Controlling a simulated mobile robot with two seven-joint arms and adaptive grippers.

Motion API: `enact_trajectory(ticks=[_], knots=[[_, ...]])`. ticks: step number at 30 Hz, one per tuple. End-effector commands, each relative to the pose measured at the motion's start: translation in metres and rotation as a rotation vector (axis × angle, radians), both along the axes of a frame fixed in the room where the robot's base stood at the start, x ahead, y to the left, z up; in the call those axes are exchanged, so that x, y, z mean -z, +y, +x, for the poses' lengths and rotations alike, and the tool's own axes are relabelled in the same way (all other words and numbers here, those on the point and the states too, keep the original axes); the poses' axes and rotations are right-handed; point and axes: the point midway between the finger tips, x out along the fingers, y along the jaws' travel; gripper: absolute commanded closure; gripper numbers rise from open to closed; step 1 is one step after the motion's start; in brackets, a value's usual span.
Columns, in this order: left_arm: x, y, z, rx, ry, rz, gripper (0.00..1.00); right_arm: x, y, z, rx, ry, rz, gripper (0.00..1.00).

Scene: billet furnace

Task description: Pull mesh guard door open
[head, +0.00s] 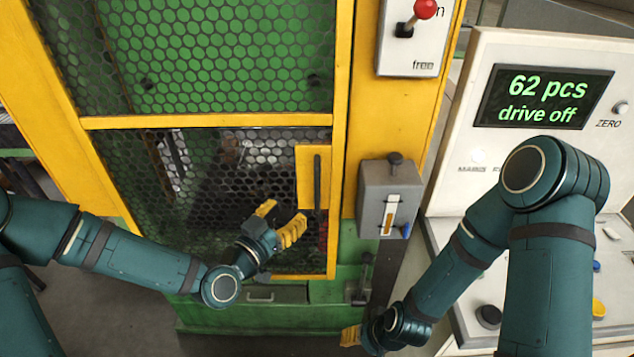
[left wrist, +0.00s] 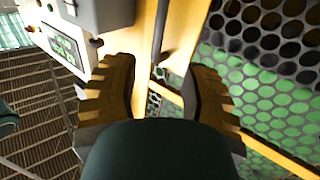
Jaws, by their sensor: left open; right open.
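The mesh guard door (head: 205,121) has a yellow frame and dark hexagonal mesh. It appears closed against the yellow machine frame. Its handle (head: 317,185) is a dark upright bar on a yellow plate (head: 306,165) at the door's right side. My left gripper (head: 284,216) is open and empty, in front of the mesh just left of and below the handle. In the left wrist view a dark bar (left wrist: 160,32), which looks like the handle, lies ahead between the spread fingers, apart from them. My right gripper (head: 350,336) is low, near the machine's base, partly hidden by its wrist.
A grey box with a slider (head: 375,210) is mounted right of the door. A red-knobbed lever panel (head: 412,40) is above it. A console with a display reading "62 pcs drive off" (head: 543,97) stands at the right. Floor shows at lower left.

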Motion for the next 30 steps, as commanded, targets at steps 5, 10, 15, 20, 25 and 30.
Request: enact_trajectory(ticks=[5,10,15,20,25,30], knots=[[0.0,-0.021,0.03,0.003,0.002,-0.002,0.54,-0.002,0.0,0.0,0.001,-0.001,0.0,0.5],[0.0,-0.039,0.057,0.001,0.003,-0.003,0.54,-0.004,0.0,0.001,0.002,-0.002,0.0,0.5],[0.0,-0.054,0.079,0.001,0.004,-0.003,0.54,-0.005,0.0,0.001,0.002,-0.003,0.0,0.5],[0.001,-0.061,0.091,0.0,0.006,-0.002,0.54,-0.006,0.0,0.001,0.002,-0.003,0.0,0.5],[0.001,-0.064,0.095,0.0,0.006,-0.001,0.54,-0.006,0.0,0.001,0.002,-0.003,0.0,0.5],[0.001,-0.064,0.095,0.0,0.006,-0.001,0.54,-0.006,0.0,0.001,0.002,-0.003,0.0,0.5]])
